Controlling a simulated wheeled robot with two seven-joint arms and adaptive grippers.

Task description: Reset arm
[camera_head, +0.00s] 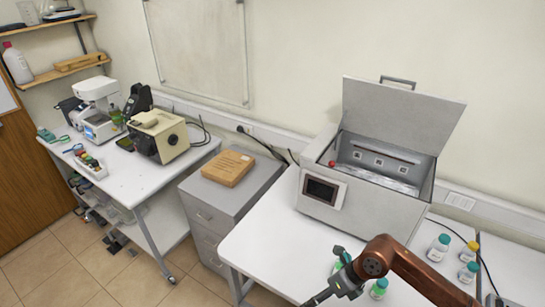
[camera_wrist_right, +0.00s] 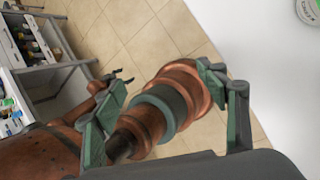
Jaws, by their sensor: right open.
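In the head view my right arm comes in from the lower right. Its gripper (camera_head: 322,278) is open over the front edge of the white table, with no object seen between its fingers. In the right wrist view the green-sided fingers of my right gripper (camera_wrist_right: 165,108) stand wide apart. Copper links of my own show between and beyond them. Small dark jaws, apparently of my left gripper (camera_wrist_right: 122,76), show there partly hidden; their state is unclear. My left gripper is outside the head view.
A grey lidded bath (camera_head: 322,215) stands open on the white table (camera_head: 262,252). Bottles stand at its right (camera_head: 439,246) and close to my right gripper (camera_head: 379,288). A grey cabinet (camera_head: 208,192) bears a brown box (camera_head: 228,168). Tiled floor (camera_head: 60,265) is free at left.

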